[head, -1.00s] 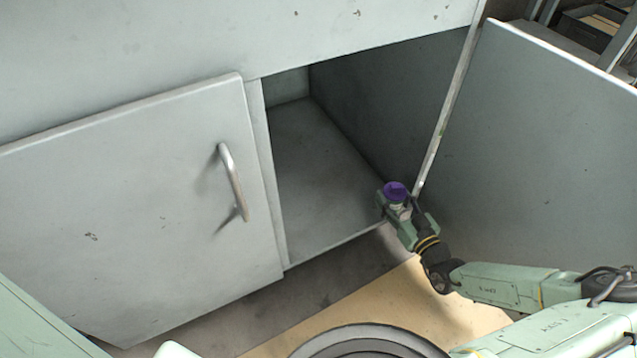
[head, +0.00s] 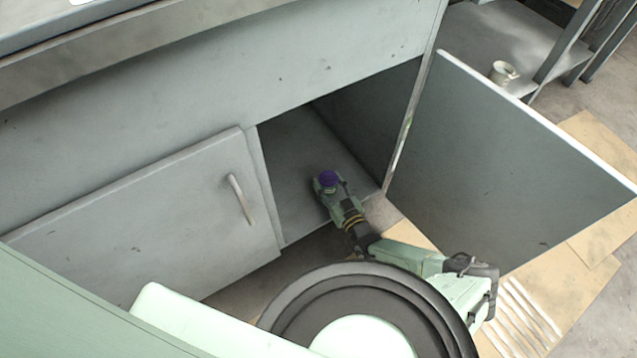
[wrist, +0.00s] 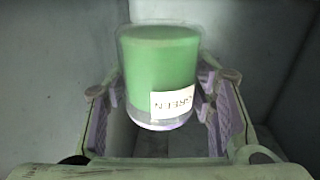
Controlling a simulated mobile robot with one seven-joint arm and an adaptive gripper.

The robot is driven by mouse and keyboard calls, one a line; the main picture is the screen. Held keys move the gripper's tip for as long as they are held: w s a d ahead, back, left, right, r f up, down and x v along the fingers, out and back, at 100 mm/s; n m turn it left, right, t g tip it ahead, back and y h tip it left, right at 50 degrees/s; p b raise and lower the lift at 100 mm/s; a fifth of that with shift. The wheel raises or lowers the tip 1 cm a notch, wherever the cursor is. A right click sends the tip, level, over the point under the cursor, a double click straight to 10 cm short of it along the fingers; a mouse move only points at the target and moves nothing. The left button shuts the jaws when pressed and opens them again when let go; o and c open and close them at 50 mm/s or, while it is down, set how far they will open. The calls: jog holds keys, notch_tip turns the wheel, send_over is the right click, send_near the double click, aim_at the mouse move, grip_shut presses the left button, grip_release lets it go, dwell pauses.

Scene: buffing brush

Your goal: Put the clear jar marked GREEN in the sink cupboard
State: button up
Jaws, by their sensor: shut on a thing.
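The clear jar (wrist: 160,75) has green contents and a white label with GREEN on it, which shows upside down in the wrist view. I cannot tell whether the jar touches the floor.
The cupboard's right door (head: 500,170) stands wide open. The left door (head: 150,220) is shut, with a metal handle (head: 241,199). The cupboard floor around the jar looks bare. A small pale cup (head: 503,72) stands on a shelf at the back right.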

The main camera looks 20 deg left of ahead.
jog(key=shift+s+a+f, duration=0.1)
jog(key=shift+s+a, duration=0.15)
jog(key=shift+a, duration=0.65)
jog(key=shift+s+a+f, duration=0.2)
jog(key=shift+a+f, duration=0.3)
jog(key=shift+a, duration=0.25)
jog(key=shift+d+f+b, duration=0.1)
jog(key=shift+f+b, duration=0.25)
jog(key=shift+f, duration=0.95)
jog(key=shift+f, duration=0.15)
jog(key=o, duration=1.3)
